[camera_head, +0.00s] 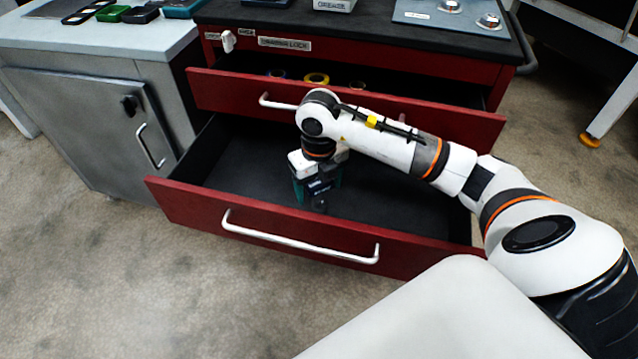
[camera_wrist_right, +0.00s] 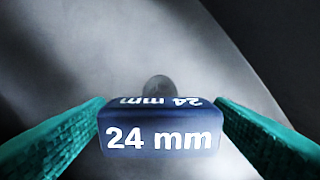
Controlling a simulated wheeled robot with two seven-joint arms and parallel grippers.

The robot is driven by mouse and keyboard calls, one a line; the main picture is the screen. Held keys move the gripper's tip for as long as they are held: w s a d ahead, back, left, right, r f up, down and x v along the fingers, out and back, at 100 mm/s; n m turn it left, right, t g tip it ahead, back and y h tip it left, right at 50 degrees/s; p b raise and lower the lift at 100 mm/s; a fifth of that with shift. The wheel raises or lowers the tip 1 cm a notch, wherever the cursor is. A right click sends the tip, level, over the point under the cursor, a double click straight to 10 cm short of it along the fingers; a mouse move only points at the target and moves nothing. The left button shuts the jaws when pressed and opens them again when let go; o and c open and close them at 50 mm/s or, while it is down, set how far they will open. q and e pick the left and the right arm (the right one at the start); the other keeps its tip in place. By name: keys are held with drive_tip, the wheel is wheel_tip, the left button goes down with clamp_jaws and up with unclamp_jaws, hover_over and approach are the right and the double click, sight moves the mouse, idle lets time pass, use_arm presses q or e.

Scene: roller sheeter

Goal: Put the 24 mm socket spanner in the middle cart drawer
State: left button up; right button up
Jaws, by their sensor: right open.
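The 24 mm socket spanner (camera_wrist_right: 160,130) shows in the right wrist view as a dark blue block marked "24 mm", with a grey round end beyond it. In the head view a small dark end of it (camera_head: 319,205) shows below my right gripper (camera_head: 316,192). My right gripper is open, its green fingers on either side of the block. The spanner is inside the lower pulled-out red drawer (camera_head: 270,220), low over or on its dark floor; contact with the floor is unclear. My left gripper is not in view.
A higher red drawer (camera_head: 230,92) is also partly out, holding several tape rolls, including a yellow one (camera_head: 316,79). My right arm crosses its front. The cart top (camera_head: 370,25) is above. A grey cabinet (camera_head: 80,120) stands left. The lower drawer floor is mostly clear.

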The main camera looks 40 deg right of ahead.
drive_tip(key=shift+r, duration=0.1)
wheel_tip(320, 180, up, 11)
drive_tip(key=shift+f+p, duration=0.15)
drive_tip(key=shift+p, duration=0.95)
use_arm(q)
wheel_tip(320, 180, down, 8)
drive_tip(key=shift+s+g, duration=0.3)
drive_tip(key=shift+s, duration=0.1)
use_arm(e)
drive_tip(key=shift+r, duration=0.7)
drive_tip(key=shift+f, duration=0.1)
